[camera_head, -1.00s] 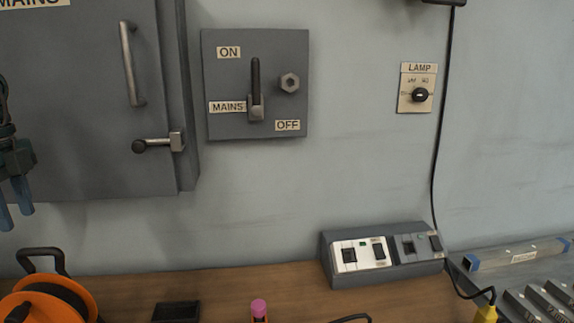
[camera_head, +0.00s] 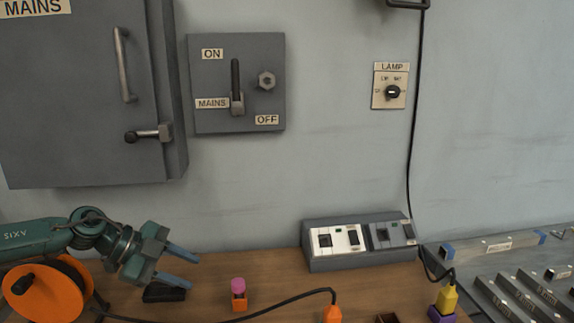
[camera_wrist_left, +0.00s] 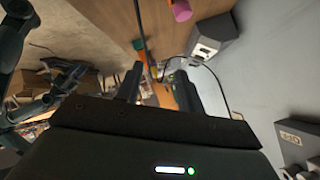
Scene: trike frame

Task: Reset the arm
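My left arm, teal with blue fingers, enters the head view from the left. Its gripper (camera_head: 190,273) is open with nothing between the fingers. It is above the bench's left part, fingers pointing right, near a small black tray (camera_head: 164,293) and the orange cable reel (camera_head: 45,292). In the left wrist view, the dark fingers (camera_wrist_left: 156,84) are spread apart, with the bench and cable beyond them. My right gripper is not identifiable in either view.
The grey mains cabinet (camera_head: 75,110), mains switch panel (camera_head: 205,112) and lamp switch (camera_head: 389,103) are on the wall. On the bench (camera_head: 285,290) are a socket box (camera_head: 313,263), an orange block with a pink top (camera_head: 238,289), and a cable with an orange plug (camera_head: 332,314).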

